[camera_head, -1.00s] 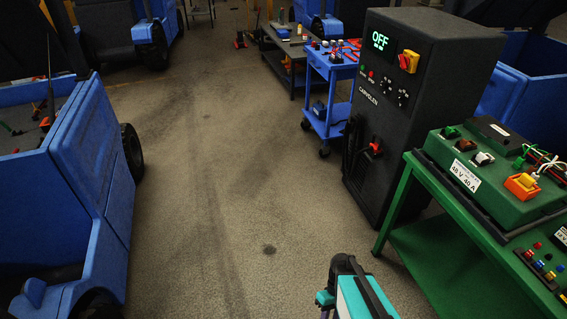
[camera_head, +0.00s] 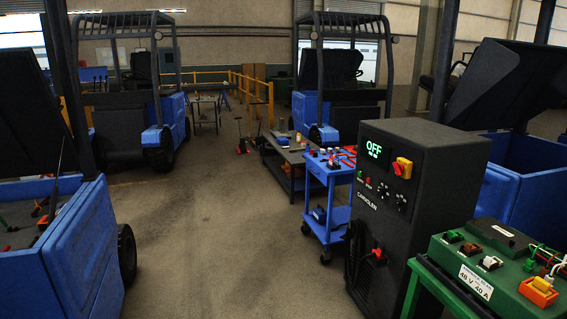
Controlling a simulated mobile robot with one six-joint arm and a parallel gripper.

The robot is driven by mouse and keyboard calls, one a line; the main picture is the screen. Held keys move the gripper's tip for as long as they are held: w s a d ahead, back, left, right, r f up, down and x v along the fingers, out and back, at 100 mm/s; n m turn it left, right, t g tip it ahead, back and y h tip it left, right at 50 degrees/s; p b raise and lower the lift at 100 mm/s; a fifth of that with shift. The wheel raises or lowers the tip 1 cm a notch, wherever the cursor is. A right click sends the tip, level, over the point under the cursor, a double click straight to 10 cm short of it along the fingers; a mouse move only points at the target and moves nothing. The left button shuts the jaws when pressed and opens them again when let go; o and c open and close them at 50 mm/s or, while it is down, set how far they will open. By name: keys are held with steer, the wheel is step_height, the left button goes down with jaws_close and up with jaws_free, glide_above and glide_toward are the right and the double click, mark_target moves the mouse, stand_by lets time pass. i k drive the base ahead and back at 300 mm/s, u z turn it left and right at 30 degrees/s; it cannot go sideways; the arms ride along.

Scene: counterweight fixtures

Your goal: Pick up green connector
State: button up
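A small green connector (camera_head: 453,236) sits at the left end of the top of a green box (camera_head: 453,253) at the right. Beside it on the box are a brown connector (camera_head: 469,248) and a white one (camera_head: 490,262). Another small green piece (camera_head: 529,264) lies further right, near thin cables. I cannot tell which green piece the task names. My gripper is not in view, so its state and hold are hidden.
A tall black charger cabinet (camera_head: 430,165) reading OFF stands left of the green box. A blue cart (camera_head: 338,214) and dark workbench (camera_head: 283,157) stand behind. Blue forklifts (camera_head: 70,250) line the left and back. The grey floor (camera_head: 215,220) between is clear.

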mark_target(528, 267)
steer(key=z, duration=4.45)
steer(key=i, duration=0.1)
steer(key=u, duration=3)
steer(key=k, duration=0.5)
steer(key=u, duration=0.1)
steer(key=i, duration=0.5)
steer(key=z, duration=0.05)
